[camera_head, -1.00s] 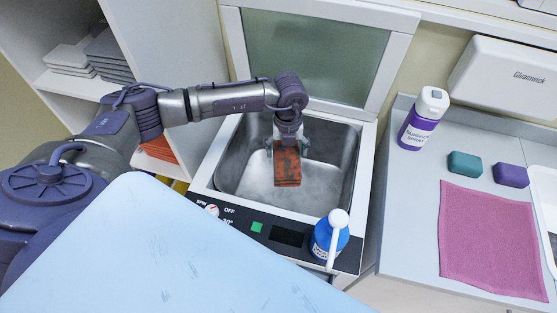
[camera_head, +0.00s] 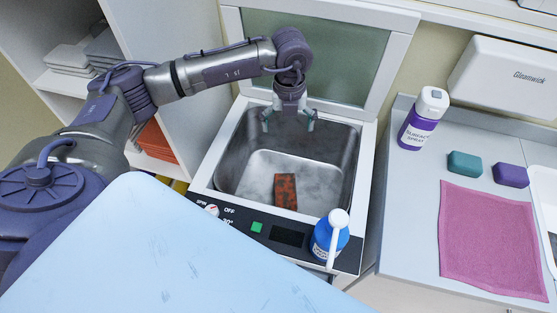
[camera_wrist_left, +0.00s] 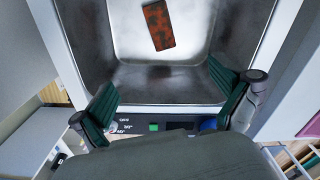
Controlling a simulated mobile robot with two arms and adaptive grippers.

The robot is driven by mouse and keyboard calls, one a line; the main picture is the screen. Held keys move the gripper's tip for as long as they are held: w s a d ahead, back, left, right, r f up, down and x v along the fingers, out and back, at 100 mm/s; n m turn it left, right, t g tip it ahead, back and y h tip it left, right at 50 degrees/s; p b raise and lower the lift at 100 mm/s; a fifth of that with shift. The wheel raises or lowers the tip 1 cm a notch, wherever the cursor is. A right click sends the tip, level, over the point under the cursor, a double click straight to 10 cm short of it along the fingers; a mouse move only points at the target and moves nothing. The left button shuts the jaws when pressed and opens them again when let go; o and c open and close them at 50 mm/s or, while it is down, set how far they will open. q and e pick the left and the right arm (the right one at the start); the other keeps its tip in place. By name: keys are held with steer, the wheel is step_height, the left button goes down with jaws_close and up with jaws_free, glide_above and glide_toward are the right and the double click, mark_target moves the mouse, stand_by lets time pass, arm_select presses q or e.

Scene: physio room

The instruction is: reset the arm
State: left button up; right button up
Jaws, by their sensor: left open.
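My left gripper (camera_head: 288,118) is open and empty above the back part of the steel basin (camera_head: 235,170), its fingers pointing down. In the left wrist view its two green finger pads (camera_wrist_left: 165,100) stand wide apart with nothing between them. A rust-brown block with dark patches (camera_head: 285,190) lies in the basin, below and apart from the gripper. The block also shows in the left wrist view (camera_wrist_left: 158,26), on the basin floor. My right gripper is not in view.
A blue bottle with a white top (camera_head: 330,240) stands at the basin's front right, by the control panel (camera_head: 262,228). A raised glass lid (camera_head: 312,55) is behind. The right counter holds a spray bottle (camera_head: 422,118), two blocks and a pink cloth (camera_head: 488,235). A light blue surface (camera_head: 170,255) fills the front.

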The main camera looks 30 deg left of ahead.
arm_select(q)
steer(key=shift+r, duration=0.9)
